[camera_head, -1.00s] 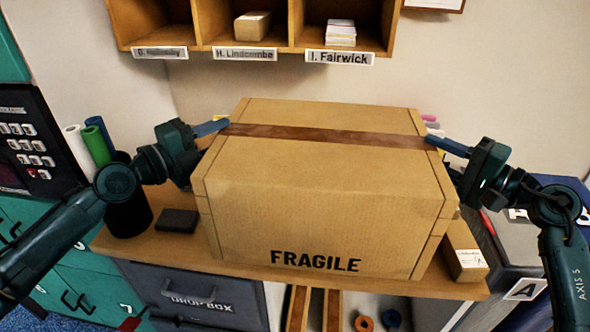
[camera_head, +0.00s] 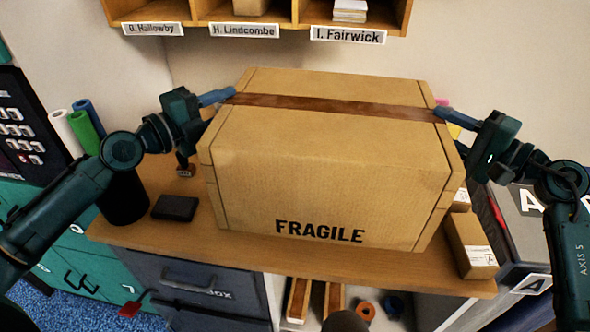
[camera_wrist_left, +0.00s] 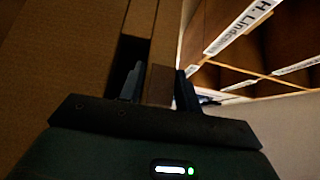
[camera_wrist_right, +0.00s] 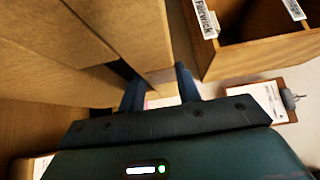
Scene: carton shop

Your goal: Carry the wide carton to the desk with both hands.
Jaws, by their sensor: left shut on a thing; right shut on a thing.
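The wide carton (camera_head: 320,185) is a big brown box marked FRAGILE, with brown tape across its top. It is over the wooden desk (camera_head: 330,262), roughly level; I cannot tell whether its underside touches the desk top. My left gripper (camera_head: 226,97) is shut on its upper left edge near the tape. In the left wrist view, the fingers (camera_wrist_left: 160,88) straddle the carton's edge. My right gripper (camera_head: 445,116) is shut on the upper right edge, and the right wrist view shows its fingers (camera_wrist_right: 160,88) on either side of the cardboard. The carton hides the desk's middle and back.
A black cup with paper rolls (camera_head: 124,198) and a dark pad (camera_head: 175,208) stand at the desk's left, near a stamp (camera_head: 185,166). A small labelled box (camera_head: 472,245) is at the right. Pigeonholes (camera_head: 275,12) hang behind. The desk's front strip is clear.

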